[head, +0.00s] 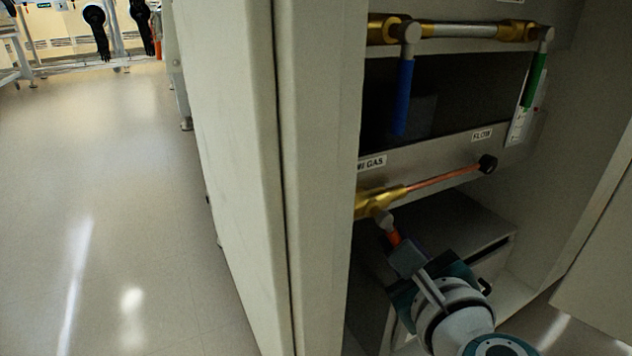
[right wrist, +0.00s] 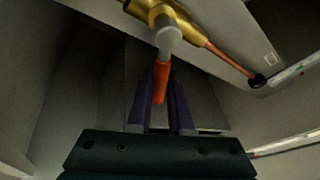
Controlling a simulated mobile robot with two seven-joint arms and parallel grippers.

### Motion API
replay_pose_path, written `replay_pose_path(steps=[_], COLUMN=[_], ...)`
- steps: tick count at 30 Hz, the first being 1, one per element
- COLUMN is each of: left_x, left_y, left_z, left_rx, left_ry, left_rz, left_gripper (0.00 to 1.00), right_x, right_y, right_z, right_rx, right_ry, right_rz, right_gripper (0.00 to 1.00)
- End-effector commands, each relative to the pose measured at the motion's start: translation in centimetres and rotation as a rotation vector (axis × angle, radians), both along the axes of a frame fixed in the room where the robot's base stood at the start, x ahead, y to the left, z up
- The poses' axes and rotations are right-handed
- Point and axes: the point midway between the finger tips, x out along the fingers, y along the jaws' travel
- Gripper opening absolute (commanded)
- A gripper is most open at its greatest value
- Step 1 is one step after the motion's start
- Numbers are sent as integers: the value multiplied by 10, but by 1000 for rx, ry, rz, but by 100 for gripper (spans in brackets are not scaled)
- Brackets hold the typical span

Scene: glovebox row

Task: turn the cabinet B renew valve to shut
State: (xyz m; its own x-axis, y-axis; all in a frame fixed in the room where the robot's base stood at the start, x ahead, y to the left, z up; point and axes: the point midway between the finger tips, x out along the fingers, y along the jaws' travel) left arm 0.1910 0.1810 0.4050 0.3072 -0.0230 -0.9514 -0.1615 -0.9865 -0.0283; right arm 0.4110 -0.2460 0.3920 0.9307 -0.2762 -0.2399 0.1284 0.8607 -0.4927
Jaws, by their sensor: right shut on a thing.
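A valve with an orange lever (head: 393,238) sits on a brass fitting (head: 378,203) low in the open cabinet, below a label that ends in "GAS". A copper pipe runs from the fitting to the right. My right gripper (head: 405,256) is shut on the orange lever from below. In the right wrist view the orange lever (right wrist: 161,82) hangs down from its grey hub, between the two dark fingers (right wrist: 160,105). The lever's lower end is partly hidden by the fingers in the head view. My left gripper is not in view.
Above are a blue lever (head: 402,97) and a green lever (head: 534,80), both hanging down from brass fittings. The cabinet's left wall (head: 315,180) stands close beside my right arm. A grey box (head: 465,235) lies behind the gripper. Open floor (head: 100,210) lies left.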

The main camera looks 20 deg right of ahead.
Motion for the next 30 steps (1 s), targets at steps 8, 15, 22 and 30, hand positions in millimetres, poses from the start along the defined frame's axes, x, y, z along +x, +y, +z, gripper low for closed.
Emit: replay_pose_path(steps=[8, 15, 22, 30], left_x=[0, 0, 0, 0], left_y=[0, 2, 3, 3], left_z=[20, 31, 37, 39], left_rx=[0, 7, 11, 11], left_ry=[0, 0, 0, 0], left_rz=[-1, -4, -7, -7], left_gripper=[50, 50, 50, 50], right_x=[-1, -2, -2, -2], right_y=[14, 24, 30, 32], right_z=[-3, -6, -7, -8], right_rx=[249, 412, 504, 541], right_ry=[20, 32, 40, 41], right_rz=[-2, -1, -1, 0], right_gripper=[0, 0, 0, 0])
